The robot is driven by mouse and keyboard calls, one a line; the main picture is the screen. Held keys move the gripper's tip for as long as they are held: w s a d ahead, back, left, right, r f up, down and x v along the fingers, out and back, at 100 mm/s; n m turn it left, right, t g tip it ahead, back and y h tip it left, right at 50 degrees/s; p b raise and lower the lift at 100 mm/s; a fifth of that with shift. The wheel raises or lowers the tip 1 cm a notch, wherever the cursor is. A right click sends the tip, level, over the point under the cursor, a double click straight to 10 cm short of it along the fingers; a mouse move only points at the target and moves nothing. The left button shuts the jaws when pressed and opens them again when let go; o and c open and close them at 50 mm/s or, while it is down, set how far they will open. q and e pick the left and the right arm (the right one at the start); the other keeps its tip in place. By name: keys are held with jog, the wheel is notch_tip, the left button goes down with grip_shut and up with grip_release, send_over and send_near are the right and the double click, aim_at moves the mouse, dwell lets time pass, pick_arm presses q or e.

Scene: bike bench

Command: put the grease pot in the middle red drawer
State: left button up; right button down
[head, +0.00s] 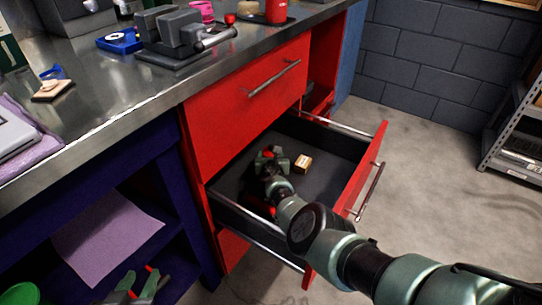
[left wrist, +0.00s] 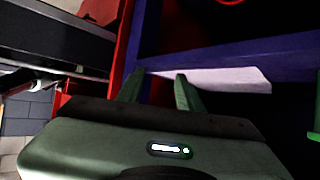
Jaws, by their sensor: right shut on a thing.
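The middle red drawer (head: 345,205) is pulled out below a shut red drawer (head: 250,90), and its dark inside shows. My right arm reaches over its front. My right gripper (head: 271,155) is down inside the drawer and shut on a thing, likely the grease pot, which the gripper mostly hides. My left gripper (head: 140,288) is low at the lower left, in front of the purple shelf unit, away from the drawer. In the left wrist view its two fingers (left wrist: 162,92) stand apart with nothing between them.
A small tan box (head: 303,163) lies in the drawer, right of my right gripper. A purple sheet (head: 108,235) lies on the shelf. Floor at right is clear before a metal rack (head: 510,140).

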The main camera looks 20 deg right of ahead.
jog(key=shift+f, duration=0.1)
pick_arm(q)
jog(key=shift+w+d+r+t, duration=0.2)
jog(key=shift+w+r+t, duration=0.1)
jog(key=shift+r, duration=0.1)
pick_arm(e)
jog(key=c, duration=0.5)
grip_release()
pick_arm(q)
jog(key=shift+a, duration=0.1)
